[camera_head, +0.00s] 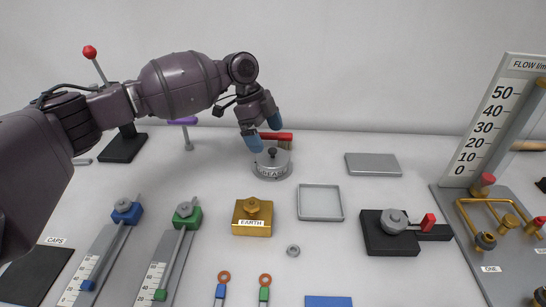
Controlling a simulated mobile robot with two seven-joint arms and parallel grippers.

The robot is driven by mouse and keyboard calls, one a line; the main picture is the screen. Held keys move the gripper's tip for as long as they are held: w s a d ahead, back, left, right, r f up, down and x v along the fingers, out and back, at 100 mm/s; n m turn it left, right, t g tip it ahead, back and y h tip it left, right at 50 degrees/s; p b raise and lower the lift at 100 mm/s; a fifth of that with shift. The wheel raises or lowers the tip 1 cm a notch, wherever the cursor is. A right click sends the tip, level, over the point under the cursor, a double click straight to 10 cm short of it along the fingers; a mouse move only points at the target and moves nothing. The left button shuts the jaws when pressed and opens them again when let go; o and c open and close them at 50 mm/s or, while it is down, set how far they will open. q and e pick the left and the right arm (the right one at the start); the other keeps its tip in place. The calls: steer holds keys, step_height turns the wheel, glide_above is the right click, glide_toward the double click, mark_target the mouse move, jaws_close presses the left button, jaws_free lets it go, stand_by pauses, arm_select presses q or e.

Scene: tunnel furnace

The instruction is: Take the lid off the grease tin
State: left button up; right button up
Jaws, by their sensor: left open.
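The grease tin (272,171) is a round grey metal tin with a label on its front, standing on the white table near the middle. Its lid (266,158) is on top, with a small dark knob (272,152). My left gripper (264,132) has blue fingertips, spread apart, just above and behind the left side of the tin. Its near fingertip is close to the lid; I cannot tell whether it touches. My right gripper is not in view.
A brass block marked EARTH (252,228), an empty square tray (320,216) and a grey plate (372,164) are nearby. A flow gauge (494,122) stands at right. A red-knobbed lever (90,54) rises at left, behind my arm.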

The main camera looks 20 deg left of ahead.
mark_target(272, 149)
arm_select(q)
steer(key=x, duration=0.5)
steer(key=shift+s+b, duration=0.1)
steer(key=shift+b, duration=0.2)
steer(key=c, duration=0.6)
